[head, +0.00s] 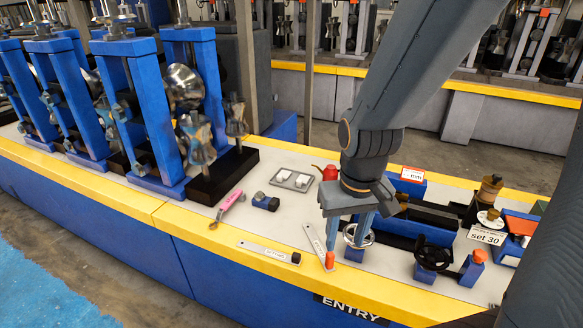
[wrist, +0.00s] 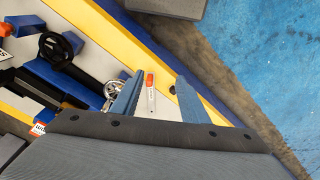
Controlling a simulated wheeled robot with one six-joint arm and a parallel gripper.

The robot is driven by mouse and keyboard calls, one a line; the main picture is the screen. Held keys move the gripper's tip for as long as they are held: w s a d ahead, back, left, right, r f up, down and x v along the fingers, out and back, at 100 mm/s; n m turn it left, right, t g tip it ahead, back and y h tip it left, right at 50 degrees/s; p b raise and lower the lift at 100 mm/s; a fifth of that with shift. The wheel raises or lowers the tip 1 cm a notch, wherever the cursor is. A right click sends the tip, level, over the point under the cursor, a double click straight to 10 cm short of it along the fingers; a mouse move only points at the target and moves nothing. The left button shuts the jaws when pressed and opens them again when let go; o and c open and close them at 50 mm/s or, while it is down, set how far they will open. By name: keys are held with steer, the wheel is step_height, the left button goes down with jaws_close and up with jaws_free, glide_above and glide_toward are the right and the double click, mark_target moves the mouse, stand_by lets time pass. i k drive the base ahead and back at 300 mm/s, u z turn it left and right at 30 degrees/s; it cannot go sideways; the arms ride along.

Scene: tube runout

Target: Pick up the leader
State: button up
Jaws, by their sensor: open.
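My gripper (head: 347,244) is open and empty, pointing down over the front part of the white bench top. A narrow pale strip with an orange-red end (head: 314,239), which may be the leader, lies beside and below the fingers in the head view. In the wrist view the strip (wrist: 151,98) shows between the two open fingers (wrist: 159,76), closer to the left one. I cannot tell how far above it the fingertips are. One finger is close to its red end in the head view. No label naming the leader is readable.
A flat labelled bar (head: 268,252) lies to the left, with a pink-handled tool (head: 228,205) and a small grey tray (head: 293,179) behind. A black handwheel (head: 433,250) and blue fixtures stand close on the right. Blue roll stands (head: 140,100) rise at the left. The yellow edge is in front.

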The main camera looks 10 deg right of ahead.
mark_target(327, 259)
steer(key=z, duration=0.05)
steer(key=k, duration=1.1)
steer(key=u, duration=0.75)
steer(key=i, duration=1.05)
steer(key=z, duration=0.7)
